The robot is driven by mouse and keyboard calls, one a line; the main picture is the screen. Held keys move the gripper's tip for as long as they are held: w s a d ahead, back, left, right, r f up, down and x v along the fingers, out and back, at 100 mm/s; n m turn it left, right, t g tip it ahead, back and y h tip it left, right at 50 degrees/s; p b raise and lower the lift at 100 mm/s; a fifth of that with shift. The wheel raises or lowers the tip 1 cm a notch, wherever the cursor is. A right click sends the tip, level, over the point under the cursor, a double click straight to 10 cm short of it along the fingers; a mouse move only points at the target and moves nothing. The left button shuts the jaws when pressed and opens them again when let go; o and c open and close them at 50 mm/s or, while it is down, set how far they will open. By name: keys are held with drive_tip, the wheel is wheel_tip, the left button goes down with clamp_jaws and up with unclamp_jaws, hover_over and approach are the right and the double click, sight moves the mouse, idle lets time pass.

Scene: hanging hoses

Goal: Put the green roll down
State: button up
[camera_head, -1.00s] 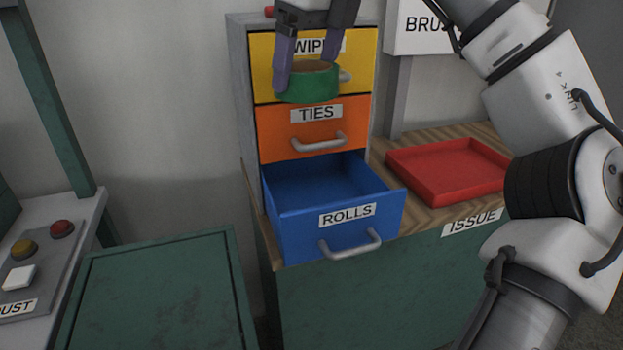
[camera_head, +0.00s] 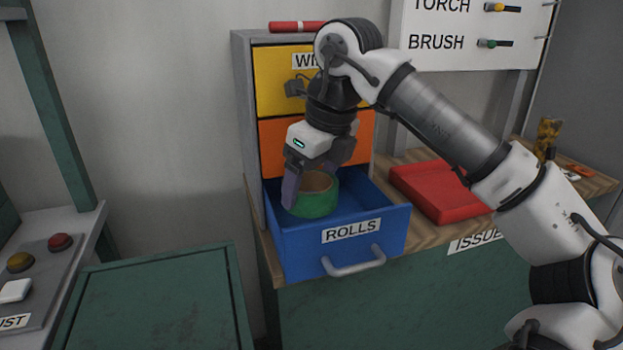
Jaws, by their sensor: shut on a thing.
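The green roll (camera_head: 316,204) is a short green ring with a tan inner face. It is inside the open blue drawer labelled ROLLS (camera_head: 338,252), toward the drawer's left and middle. My gripper (camera_head: 311,190) is shut on the roll, with a purple finger at its left side; the other finger is mostly hidden. I cannot tell whether the roll touches the drawer floor, as the drawer's front wall and the roll hide the contact.
Above are the shut orange drawer (camera_head: 279,147) and yellow drawer (camera_head: 275,80). A red tray (camera_head: 440,192) lies on the wooden bench right of the cabinet. A red cylinder (camera_head: 296,28) lies on top of the cabinet. A tool board (camera_head: 470,50) hangs behind my arm.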

sight(328, 189)
drive_tip(key=shift+f+b, duration=0.35)
drive_tip(key=shift+f, duration=0.1)
drive_tip(key=o, duration=1)
drive_tip(key=p+v, duration=0.1)
drive_tip(key=v, duration=1.2)
drive_tip(key=shift+w+a+p, duration=0.1)
drive_tip(key=shift+a+p, duration=0.1)
drive_tip(key=shift+p, duration=0.15)
